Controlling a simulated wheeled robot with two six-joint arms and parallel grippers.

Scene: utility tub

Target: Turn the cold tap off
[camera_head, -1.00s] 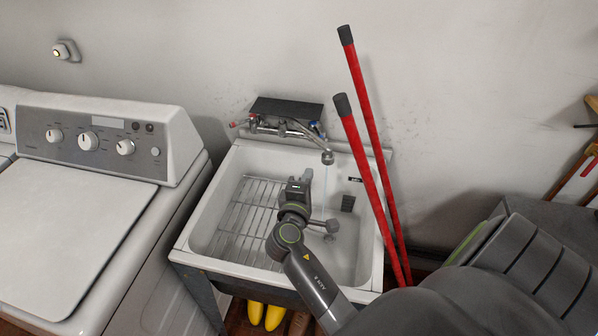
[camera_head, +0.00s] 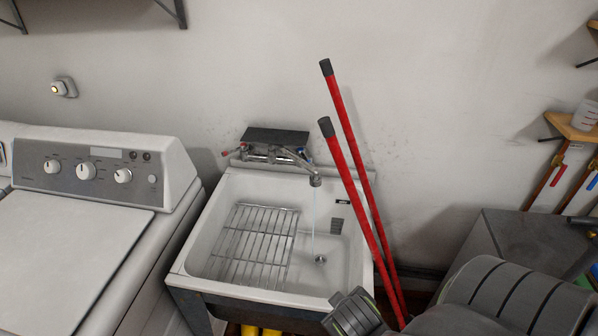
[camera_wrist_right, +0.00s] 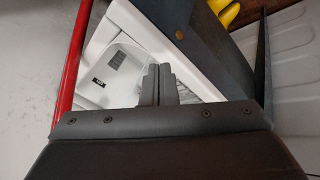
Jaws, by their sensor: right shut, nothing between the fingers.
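The wall faucet (camera_head: 270,155) sits above the white utility sink (camera_head: 186,240), below a dark shelf-like panel. Its red-marked tap handle (camera_head: 227,153) is at the left end. A small blue mark of the cold tap (camera_head: 302,151) shows at the right end, partly behind the spout (camera_head: 314,180). A thin water stream (camera_head: 313,215) falls from the spout to the drain (camera_head: 320,258). My right gripper (camera_wrist_right: 158,70) is shut and empty in the right wrist view, with part of the sink (camera_wrist_right: 105,55) beyond it. In the head view only my right arm shows, at the bottom right. My left gripper is out of view.
Two red poles (camera_head: 353,175) with black tips lean at the sink's right side, close to the spout. A wire rack (camera_head: 255,240) lies in the basin. A washing machine (camera_head: 75,240) stands left. Yellow objects (camera_wrist_right: 226,10) are under the sink.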

